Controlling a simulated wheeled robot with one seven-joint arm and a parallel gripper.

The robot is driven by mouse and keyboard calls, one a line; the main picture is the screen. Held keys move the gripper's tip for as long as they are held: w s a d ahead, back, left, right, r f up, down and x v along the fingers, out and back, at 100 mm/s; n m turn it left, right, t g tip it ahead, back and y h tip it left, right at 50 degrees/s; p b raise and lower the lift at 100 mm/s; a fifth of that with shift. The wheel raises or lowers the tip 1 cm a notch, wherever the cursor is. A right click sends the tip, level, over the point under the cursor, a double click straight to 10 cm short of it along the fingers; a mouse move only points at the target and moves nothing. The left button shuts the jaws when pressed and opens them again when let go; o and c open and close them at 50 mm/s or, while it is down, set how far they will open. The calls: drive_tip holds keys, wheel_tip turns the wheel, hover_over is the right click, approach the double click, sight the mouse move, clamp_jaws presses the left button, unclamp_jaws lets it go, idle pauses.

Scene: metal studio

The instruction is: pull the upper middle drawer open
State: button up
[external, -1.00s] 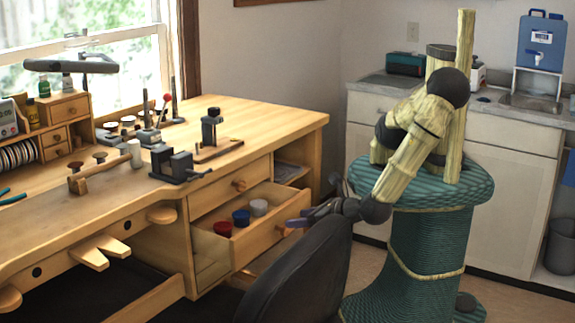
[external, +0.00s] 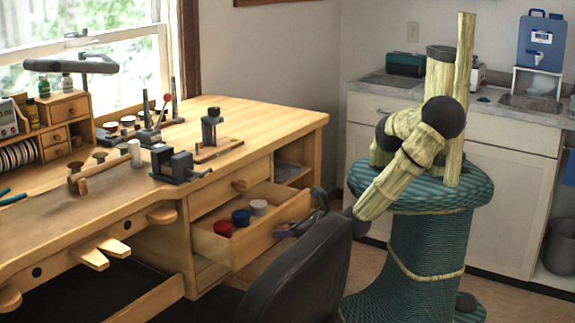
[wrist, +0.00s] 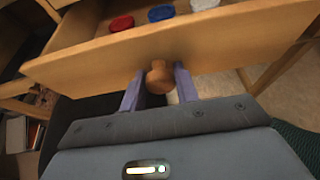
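A wooden drawer (external: 262,240) in the bench's drawer column stands pulled well out, below a closed drawer (external: 232,188) with a round knob. In the wrist view the pulled-out drawer's front (wrist: 95,62) spans the picture, with its round wooden knob (wrist: 159,77) near the middle. My gripper (wrist: 159,74) is at this knob, one purple finger on each side. Narrow gaps show between fingers and knob, so it looks open around it. In the external view my gripper (external: 284,231) is at the drawer front, partly hidden by the chair.
Red (external: 223,229), blue (external: 241,217) and white (external: 260,207) containers stand in the drawer. A dark chair (external: 300,270) stands close in front of it. A vise (external: 178,165) and tools occupy the bench top (external: 265,115).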

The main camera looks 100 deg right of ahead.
clamp_jaws()
drive_tip(key=s+a+p, duration=0.2)
drive_tip(key=s+a, duration=0.1)
drive_tip(key=shift+s+a+r, duration=0.1)
drive_tip(key=shift+s+a, duration=0.05)
drive_tip(key=shift+a, duration=0.1)
drive_tip(key=o, duration=0.8)
unclamp_jaws()
drive_tip(key=shift+d, duration=0.1)
wheel_tip(320, 180, up, 10)
drive_tip(key=shift+f+p, duration=0.1)
drive_tip(key=shift+p, duration=0.6)
